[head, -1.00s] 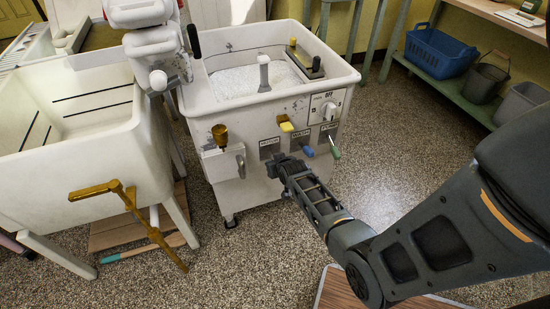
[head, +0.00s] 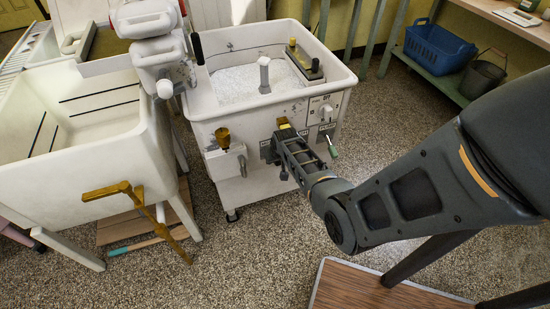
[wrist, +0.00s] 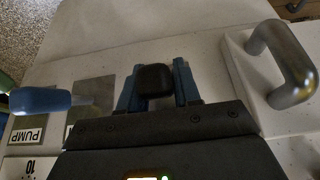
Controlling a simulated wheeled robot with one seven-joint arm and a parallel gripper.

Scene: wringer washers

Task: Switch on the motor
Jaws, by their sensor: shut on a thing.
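The white wringer washer (head: 240,180) has a front panel with small grey label plates and coloured levers. A blue lever (wrist: 40,100) stands to the left, close to a PUMP plate (wrist: 28,136). The motor label is not readable.
A metal handle (wrist: 280,65) is close on the right in the wrist view. A white tub (head: 70,185) with a brass crank (head: 120,188) stands at left.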

